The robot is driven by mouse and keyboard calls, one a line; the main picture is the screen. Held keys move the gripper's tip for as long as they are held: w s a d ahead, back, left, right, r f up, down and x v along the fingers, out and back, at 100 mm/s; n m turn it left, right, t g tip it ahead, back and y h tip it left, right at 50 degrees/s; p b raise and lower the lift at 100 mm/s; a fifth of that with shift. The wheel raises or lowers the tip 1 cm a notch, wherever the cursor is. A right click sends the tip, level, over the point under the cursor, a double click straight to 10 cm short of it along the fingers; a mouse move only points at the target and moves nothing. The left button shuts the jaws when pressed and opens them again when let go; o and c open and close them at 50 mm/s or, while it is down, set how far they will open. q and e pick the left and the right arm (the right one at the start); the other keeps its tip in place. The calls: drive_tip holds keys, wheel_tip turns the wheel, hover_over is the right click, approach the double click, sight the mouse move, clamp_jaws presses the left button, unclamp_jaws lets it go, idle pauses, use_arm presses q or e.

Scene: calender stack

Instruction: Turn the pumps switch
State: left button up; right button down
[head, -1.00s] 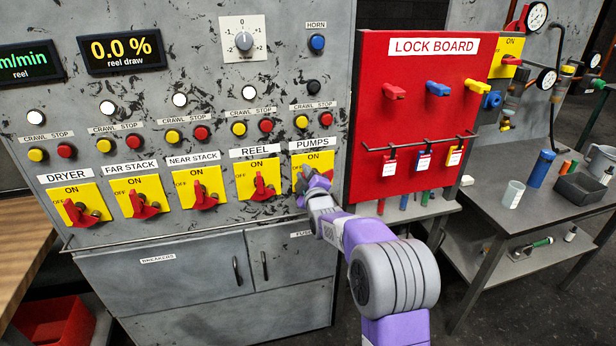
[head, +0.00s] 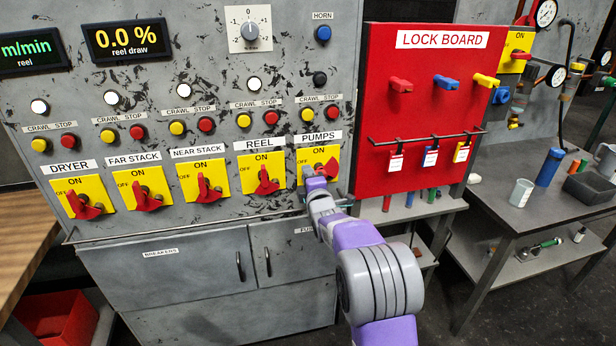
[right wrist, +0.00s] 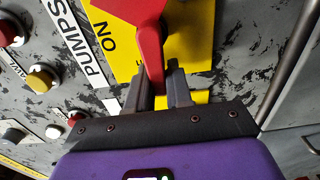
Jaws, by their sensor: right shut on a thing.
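The pumps switch is a red handle (head: 326,168) on a yellow plate (head: 331,154) under the PUMPS label, last in the row. My right gripper (head: 309,177) is at the left part of this plate and hides some of it. In the right wrist view the red handle (right wrist: 148,40) runs down from its wide hub into my right gripper (right wrist: 157,85), whose dark fingers are shut on its narrow end. The ON mark shows beside the handle; the OFF mark is mostly hidden. My left gripper is not in view.
Similar red switches stand to the left, the closest being REEL (head: 265,180). Crawl and stop buttons (head: 333,113) sit just above. A thin rail (head: 190,226) runs below the switches. The red lock board (head: 380,110) stands close on the right.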

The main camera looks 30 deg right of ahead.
drive_tip(key=shift+f, duration=0.1)
drive_tip(key=c, duration=1.1)
unclamp_jaws()
drive_tip(key=p+v, duration=0.1)
drive_tip(key=v, duration=0.6)
drive_tip(key=shift+s, duration=0.3)
drive_tip(key=shift+a, duration=0.1)
